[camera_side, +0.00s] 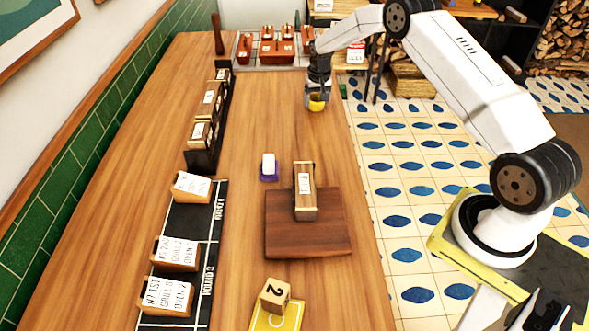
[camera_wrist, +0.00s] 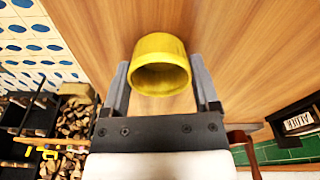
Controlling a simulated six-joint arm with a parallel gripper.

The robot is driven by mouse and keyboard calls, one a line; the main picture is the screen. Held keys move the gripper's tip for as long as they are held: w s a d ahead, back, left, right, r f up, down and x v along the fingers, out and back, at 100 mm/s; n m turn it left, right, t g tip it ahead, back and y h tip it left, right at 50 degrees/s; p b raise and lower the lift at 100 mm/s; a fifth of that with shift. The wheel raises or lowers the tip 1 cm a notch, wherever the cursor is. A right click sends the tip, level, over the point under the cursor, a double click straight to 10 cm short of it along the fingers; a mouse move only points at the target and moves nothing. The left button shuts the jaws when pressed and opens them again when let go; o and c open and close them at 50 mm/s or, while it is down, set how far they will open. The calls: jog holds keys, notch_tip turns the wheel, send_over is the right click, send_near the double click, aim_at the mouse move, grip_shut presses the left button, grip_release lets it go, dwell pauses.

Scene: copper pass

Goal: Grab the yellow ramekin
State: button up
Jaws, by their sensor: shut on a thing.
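The yellow ramekin (camera_side: 317,102) is at the far end of the wooden counter, near its right edge. In the wrist view the ramekin (camera_wrist: 160,66) sits between the two fingers, with its open mouth facing the camera. My gripper (camera_side: 317,97) is shut on the ramekin, with one finger on each side of it. In the wrist view my gripper (camera_wrist: 160,75) hides none of the ramekin's mouth. I cannot tell whether the ramekin touches the counter.
A dark board (camera_side: 308,238) bears a wooden block with a label (camera_side: 304,190). A white item on a purple base (camera_side: 268,167) is left of it. Labelled holders (camera_side: 175,253) line the left side. Red-brown dishes (camera_side: 278,50) stand at the back.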

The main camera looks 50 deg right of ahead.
jog(key=shift+r, duration=1.7)
jog(key=shift+s+a+r, duration=0.1)
jog(key=shift+s+r, duration=0.2)
jog(key=s+a+r, duration=0.4)
jog(key=s+r, duration=0.5)
jog(key=s, duration=0.3)
jog(key=shift+s, duration=0.35)
jog(key=shift+a, duration=0.1)
